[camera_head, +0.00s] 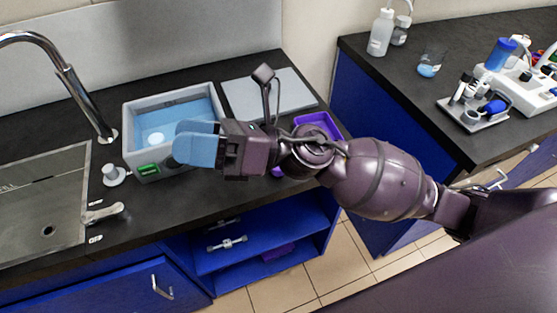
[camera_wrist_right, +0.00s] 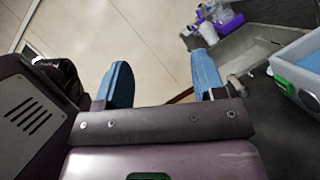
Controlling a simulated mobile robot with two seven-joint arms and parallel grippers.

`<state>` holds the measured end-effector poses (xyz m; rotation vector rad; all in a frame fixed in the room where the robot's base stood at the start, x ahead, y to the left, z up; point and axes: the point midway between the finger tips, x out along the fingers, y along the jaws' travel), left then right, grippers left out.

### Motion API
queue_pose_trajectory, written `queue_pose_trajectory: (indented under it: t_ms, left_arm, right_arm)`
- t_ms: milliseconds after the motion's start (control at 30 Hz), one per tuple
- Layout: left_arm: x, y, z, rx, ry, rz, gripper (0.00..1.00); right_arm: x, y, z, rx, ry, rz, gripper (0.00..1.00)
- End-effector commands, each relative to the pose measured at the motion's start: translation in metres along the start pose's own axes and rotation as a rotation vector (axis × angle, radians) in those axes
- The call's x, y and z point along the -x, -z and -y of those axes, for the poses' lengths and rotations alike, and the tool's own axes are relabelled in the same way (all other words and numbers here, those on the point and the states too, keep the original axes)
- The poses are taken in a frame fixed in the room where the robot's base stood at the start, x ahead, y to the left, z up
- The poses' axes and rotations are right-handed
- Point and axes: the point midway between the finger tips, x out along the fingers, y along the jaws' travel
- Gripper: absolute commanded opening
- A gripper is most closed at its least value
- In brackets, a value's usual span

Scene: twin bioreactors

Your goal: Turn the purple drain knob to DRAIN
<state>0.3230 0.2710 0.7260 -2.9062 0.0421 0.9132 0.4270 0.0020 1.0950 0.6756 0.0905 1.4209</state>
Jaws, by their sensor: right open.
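I cannot clearly make out a purple drain knob. A small bright purple patch (camera_head: 277,172) shows under my right wrist in the head view, mostly hidden, and I cannot tell what it is. The grey bath (camera_head: 136,135) holds blue water and has a green display (camera_head: 149,170) on its front. My right gripper (camera_head: 195,145) has blue fingers and hangs over the bath's front right part, hiding some of it. In the wrist view the gripper (camera_wrist_right: 160,82) is open, with its fingers wide apart and nothing between them. My left gripper is out of view.
A sink (camera_head: 45,205) with a lever (camera_head: 103,213) marked OFF is further left. A purple tray (camera_head: 318,120) and a grey plate (camera_head: 290,90) lie behind my right arm. Purple-topped bottles (camera_wrist_right: 220,14) show in the wrist view.

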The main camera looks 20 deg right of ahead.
Motion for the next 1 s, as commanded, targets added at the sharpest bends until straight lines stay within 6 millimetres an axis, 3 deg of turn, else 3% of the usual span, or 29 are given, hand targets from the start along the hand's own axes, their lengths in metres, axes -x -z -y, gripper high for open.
queue_pose_trajectory:
  t_ms: [167, 300, 400, 567, 700, 833, 1000]
  left_arm:
    - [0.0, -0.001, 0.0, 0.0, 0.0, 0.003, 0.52]
    - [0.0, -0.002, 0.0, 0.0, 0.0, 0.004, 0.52]
    - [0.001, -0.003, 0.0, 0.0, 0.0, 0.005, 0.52]
    - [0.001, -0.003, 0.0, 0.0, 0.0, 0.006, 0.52]
    - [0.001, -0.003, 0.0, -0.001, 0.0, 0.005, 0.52]
    - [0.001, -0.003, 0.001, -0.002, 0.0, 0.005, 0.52]
    - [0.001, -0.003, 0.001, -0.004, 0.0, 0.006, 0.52]
  right_arm:
    - [-0.003, 0.043, -0.007, 0.385, -0.217, -0.427, 0.63]
    - [0.021, 0.069, 0.01, 0.656, -0.371, -0.772, 0.63]
    - [0.047, 0.074, 0.032, 0.826, -0.471, -1.031, 0.63]
    - [0.095, 0.055, 0.073, 1.025, -0.594, -1.443, 0.63]
    - [0.128, 0.023, 0.099, 1.109, -0.655, -1.734, 0.63]
    - [0.147, -0.001, 0.111, 1.132, -0.68, -1.902, 0.63]
    - [0.157, -0.008, 0.118, 1.133, -0.692, -1.978, 0.63]
